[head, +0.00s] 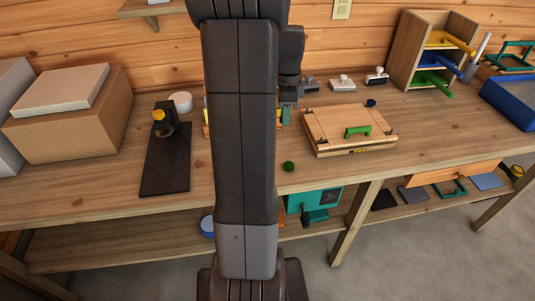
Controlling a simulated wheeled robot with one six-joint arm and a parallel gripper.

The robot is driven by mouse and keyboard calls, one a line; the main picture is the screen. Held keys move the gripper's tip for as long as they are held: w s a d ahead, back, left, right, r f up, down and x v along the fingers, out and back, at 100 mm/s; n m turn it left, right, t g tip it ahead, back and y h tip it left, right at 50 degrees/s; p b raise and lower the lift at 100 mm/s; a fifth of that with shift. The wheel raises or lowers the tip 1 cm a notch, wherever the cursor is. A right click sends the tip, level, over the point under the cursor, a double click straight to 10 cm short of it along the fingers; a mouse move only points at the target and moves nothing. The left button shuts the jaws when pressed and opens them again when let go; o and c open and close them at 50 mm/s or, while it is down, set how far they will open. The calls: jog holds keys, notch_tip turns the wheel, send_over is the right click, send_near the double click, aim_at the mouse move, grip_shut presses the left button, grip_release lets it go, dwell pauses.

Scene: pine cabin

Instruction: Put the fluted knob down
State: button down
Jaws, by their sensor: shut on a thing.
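My arm rises through the middle of the head view and hides a strip of the bench. Part of my wrist shows just right of the arm, over the back of the bench. The jaws are hidden behind the arm, so my gripper and anything in it are out of sight. I cannot make out the fluted knob for certain. A small green round piece (289,166) lies on the bench near its front edge, and a yellow knob-like piece (158,116) tops a black stand (165,172); fluting cannot be told on either.
The wooden bench (235,200) has bare room along its front edge. A wooden board box with a green handle (358,131) stands right of my arm. A cubby rack (406,55) and blue bin (510,100) stand farther right. Cardboard boxes (75,125) fill the left.

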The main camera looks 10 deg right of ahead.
notch_tip(320, 180, down, 6)
jog(key=shift+w+a+r, duration=0.15)
jog(key=shift+r, duration=0.05)
jog(key=shift+f, duration=2.25)
jog(key=shift+f, duration=0.15)
jog(key=c, duration=1.1)
grip_release()
notch_tip(320, 180, up, 12)
jog(key=shift+r, duration=0.2)
